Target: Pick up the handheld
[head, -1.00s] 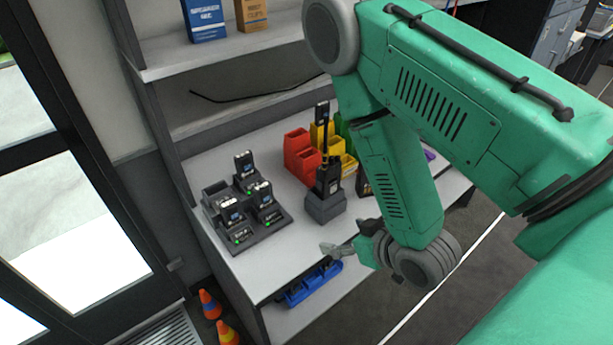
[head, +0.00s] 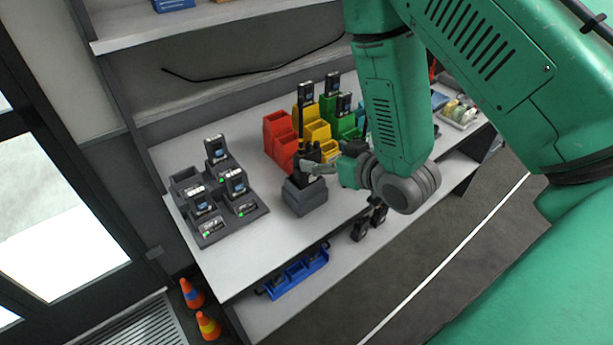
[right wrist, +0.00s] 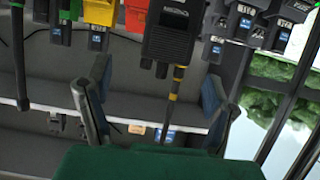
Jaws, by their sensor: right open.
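A black handheld (head: 309,154) with a tall antenna stands upright in a grey single charger (head: 304,196) on the shelf top. In the right wrist view the handheld (right wrist: 175,35) appears upside down, its yellow-banded antenna hanging between the spread fingers. My right gripper (head: 322,167) is open at the handheld's right front side and partly covers it. In the right wrist view my right gripper (right wrist: 156,77) has a finger on either side of the antenna, with gaps to both. Whether it touches the body I cannot tell. My left gripper is out of view.
A multi-bay charger (head: 213,197) with several handhelds stands to the left. Red (head: 281,140), yellow (head: 316,131) and green (head: 345,124) bins stand close behind the handheld. A blue tray (head: 297,275) lies on the lower shelf. The front strip of the top is clear.

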